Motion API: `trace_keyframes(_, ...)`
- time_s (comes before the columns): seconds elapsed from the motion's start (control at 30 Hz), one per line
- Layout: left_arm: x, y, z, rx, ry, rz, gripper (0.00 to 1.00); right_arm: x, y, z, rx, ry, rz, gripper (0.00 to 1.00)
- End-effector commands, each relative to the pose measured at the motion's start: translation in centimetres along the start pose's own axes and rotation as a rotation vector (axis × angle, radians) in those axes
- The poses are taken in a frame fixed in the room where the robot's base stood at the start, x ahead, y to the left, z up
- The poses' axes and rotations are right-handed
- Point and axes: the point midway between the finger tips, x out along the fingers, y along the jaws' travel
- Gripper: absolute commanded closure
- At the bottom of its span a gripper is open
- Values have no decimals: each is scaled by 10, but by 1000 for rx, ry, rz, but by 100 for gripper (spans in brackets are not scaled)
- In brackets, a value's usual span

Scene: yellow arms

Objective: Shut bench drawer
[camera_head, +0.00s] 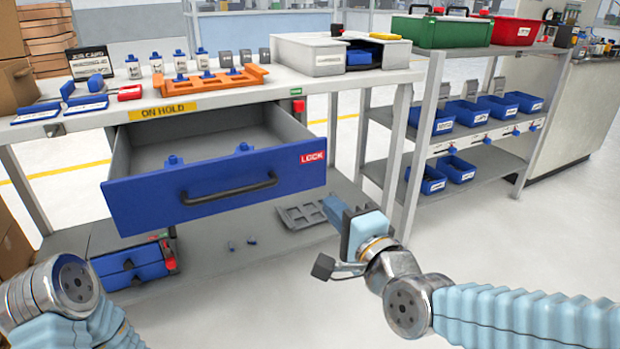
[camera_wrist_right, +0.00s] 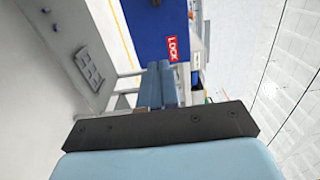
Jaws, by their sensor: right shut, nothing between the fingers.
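The bench drawer (camera_head: 215,195) has a blue front with a black handle (camera_head: 230,188) and a red LOCK label, and stands pulled out from under the bench top. Two small blue parts show inside it, above the front edge. My right gripper (camera_head: 330,205) is shut and empty, in front of the drawer's lower right corner; I cannot tell whether it touches. In the right wrist view, the shut fingers (camera_wrist_right: 160,75) point towards the blue drawer front (camera_wrist_right: 155,25) near the LOCK label. My left arm shows at the lower left, but its gripper is out of view.
The bench top (camera_head: 240,92) holds an orange rack (camera_head: 212,84), bottles and a grey box. A lower shelf (camera_head: 215,265) with blue bins (camera_head: 130,268) and a grey tray (camera_head: 300,214) lies beneath the drawer. A shelf rack (camera_head: 470,145) stands to the right.

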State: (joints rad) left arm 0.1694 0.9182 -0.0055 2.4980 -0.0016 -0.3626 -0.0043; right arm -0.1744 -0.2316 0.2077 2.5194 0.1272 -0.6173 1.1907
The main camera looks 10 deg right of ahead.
Motion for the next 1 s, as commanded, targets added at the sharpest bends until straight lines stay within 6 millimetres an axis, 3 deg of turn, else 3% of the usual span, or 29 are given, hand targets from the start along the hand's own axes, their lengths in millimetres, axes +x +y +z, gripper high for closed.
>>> trace_keyframes(0.3, -9, 6, 1, 4, -4, 4, 28, 68, 0, 0, 0, 0, 4, 100)
trace_keyframes(0.5, -14, 10, 2, 6, -7, 7, 28, 103, 0, 0, 0, 0, 3, 100)
trace_keyframes(0.7, -16, 12, 3, 8, -9, 8, 28, 120, 1, 0, -2, 0, 3, 100)
trace_keyframes(1.0, -16, 12, 3, 8, -9, 8, 28, 122, 1, -1, -2, 1, 2, 100)
